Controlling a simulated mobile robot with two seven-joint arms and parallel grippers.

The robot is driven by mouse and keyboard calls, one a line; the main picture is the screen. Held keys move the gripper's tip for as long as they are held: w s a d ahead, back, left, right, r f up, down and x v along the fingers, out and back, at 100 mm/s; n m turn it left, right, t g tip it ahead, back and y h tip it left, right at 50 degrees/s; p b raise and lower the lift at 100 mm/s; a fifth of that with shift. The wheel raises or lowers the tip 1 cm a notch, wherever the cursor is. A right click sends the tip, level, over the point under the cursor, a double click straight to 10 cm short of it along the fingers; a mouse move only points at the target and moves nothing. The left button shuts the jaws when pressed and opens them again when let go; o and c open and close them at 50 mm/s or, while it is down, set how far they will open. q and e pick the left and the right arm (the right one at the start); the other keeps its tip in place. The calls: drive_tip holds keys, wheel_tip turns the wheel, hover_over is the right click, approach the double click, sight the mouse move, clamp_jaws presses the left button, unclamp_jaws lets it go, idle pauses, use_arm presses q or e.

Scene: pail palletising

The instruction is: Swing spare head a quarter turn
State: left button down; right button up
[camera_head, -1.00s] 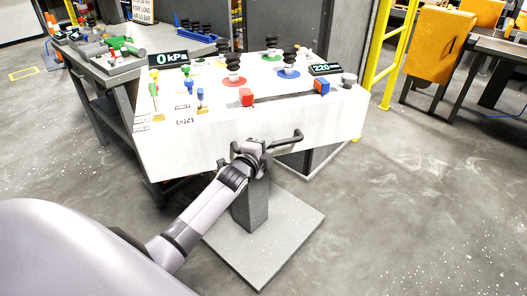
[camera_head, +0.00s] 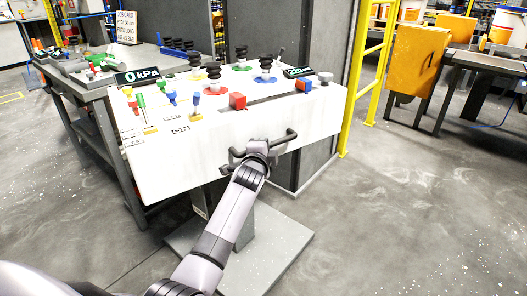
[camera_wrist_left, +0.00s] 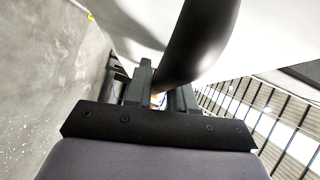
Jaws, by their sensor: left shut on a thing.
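The spare head is a white block (camera_head: 200,155) on a grey pedestal, with black bellows cups (camera_head: 214,75) on red, blue and green discs on top. A dark bar handle (camera_head: 285,140) sticks out of its near face. My left gripper (camera_head: 260,151) is shut on this handle. In the left wrist view the dark handle (camera_wrist_left: 200,40) runs between the two fingers of the left gripper (camera_wrist_left: 165,90), close to the white face. The fingers hide part of the handle. My right gripper is not in view.
A grey bench (camera_head: 80,90) with tools stands close behind the head's left end. A dark cabinet (camera_head: 310,130) and a yellow rail (camera_head: 360,80) stand behind its right side. The pedestal's wide base plate (camera_head: 285,250) lies on the floor. Open floor lies to the right.

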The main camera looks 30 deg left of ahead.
use_arm(q)
drive_tip(key=shift+a, duration=0.2)
drive_tip(key=c, duration=1.1)
unclamp_jaws()
drive_tip(key=shift+s+r, duration=0.1)
drive_tip(key=shift+d, duration=0.1)
drive_tip(key=shift+s+d, duration=0.15)
drive_tip(key=shift+s, duration=0.45)
drive_tip(key=p+v, duration=0.2)
drive_tip(key=v, duration=0.4)
drive_tip(key=shift+w, duration=0.1)
